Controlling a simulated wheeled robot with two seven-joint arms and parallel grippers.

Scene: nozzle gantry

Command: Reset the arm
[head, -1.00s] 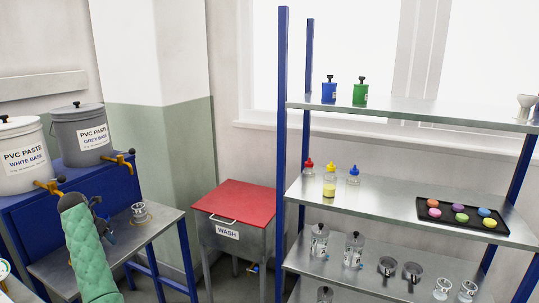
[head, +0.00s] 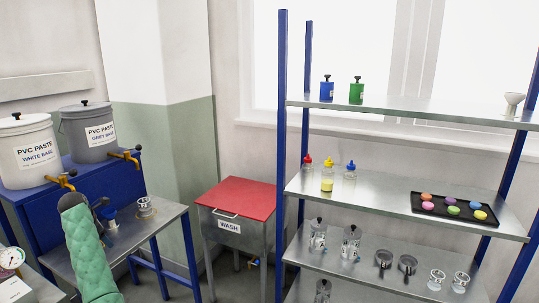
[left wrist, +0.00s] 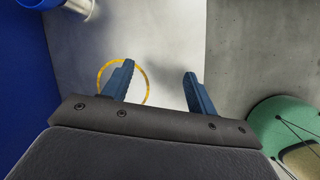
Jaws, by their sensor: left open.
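My left arm, in a green quilted sleeve, comes in at the lower left of the head view. Its gripper (head: 108,222) is over the metal bench (head: 160,236), in front of the paste buckets. In the left wrist view the two blue fingers (left wrist: 160,88) are apart with nothing between them. Below them is bare metal with a yellow ring (left wrist: 101,73) marked on it, partly behind the left finger. My right gripper is not in view.
A metal cup (head: 145,206) stands on the bench. White (head: 28,155) and grey (head: 90,134) paste buckets with taps stand on a blue stand behind. A red-lidded wash tank (head: 240,197) is to the right. A shelf rack (head: 400,190) holds bottles, cups and a black tray.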

